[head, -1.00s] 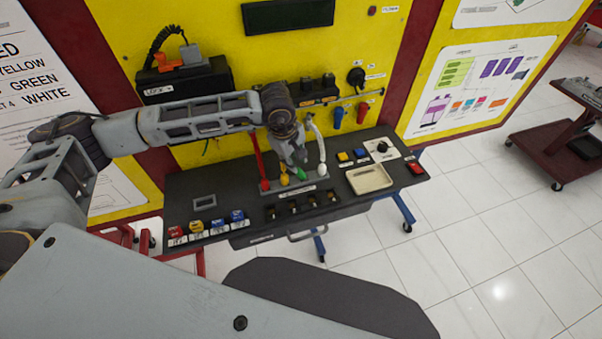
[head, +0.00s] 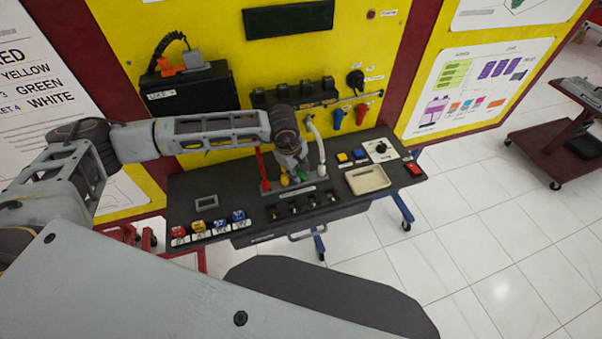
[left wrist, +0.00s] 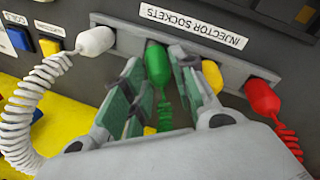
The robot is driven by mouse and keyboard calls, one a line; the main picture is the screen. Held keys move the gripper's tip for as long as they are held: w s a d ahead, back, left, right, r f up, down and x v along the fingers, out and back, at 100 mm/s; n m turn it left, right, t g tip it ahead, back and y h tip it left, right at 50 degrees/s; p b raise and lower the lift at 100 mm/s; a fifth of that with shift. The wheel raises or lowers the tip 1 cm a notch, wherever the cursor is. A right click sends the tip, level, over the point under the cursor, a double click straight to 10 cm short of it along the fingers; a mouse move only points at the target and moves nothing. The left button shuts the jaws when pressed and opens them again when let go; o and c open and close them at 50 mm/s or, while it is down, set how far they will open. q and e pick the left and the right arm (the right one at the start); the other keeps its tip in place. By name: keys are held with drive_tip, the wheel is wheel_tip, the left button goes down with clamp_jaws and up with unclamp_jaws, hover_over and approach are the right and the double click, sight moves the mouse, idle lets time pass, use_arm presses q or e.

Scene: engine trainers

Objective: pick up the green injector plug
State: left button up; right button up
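The green injector plug (left wrist: 157,62) sits in the socket strip, with its green coiled cord running down between my fingers in the left wrist view. It shows small in the head view (head: 303,177), partly hidden by my left gripper. My left gripper (head: 292,172) is over the strip. In the left wrist view its two fingers (left wrist: 157,88) are open, one on each side of the green plug, with gaps visible. The injector sockets strip (left wrist: 130,42) also holds a white plug (left wrist: 95,41), a yellow plug (left wrist: 212,76) and a red plug (left wrist: 262,97). My right gripper is out of view.
The yellow plug is close to the right finger. The black bench (head: 190,190) carries labelled coloured blocks at its front left and a cream tray (head: 368,179) to the right. The yellow panel (head: 210,30) stands behind. The white tiled floor (head: 480,230) is open at right.

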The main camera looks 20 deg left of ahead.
sight(297, 170)
use_arm(q)
drive_tip(key=shift+f, duration=0.1)
idle(0.4)
drive_tip(key=c, duration=0.5)
drive_tip(key=v, duration=0.3)
drive_tip(key=w+b+v, duration=0.1)
drive_tip(key=v, duration=0.2)
drive_tip(key=w+b+v, duration=0.1)
drive_tip(key=v, duration=0.2)
drive_tip(key=shift+d+r, duration=0.4)
drive_tip(key=shift+r, duration=0.2)
drive_tip(key=shift+s, duration=0.1)
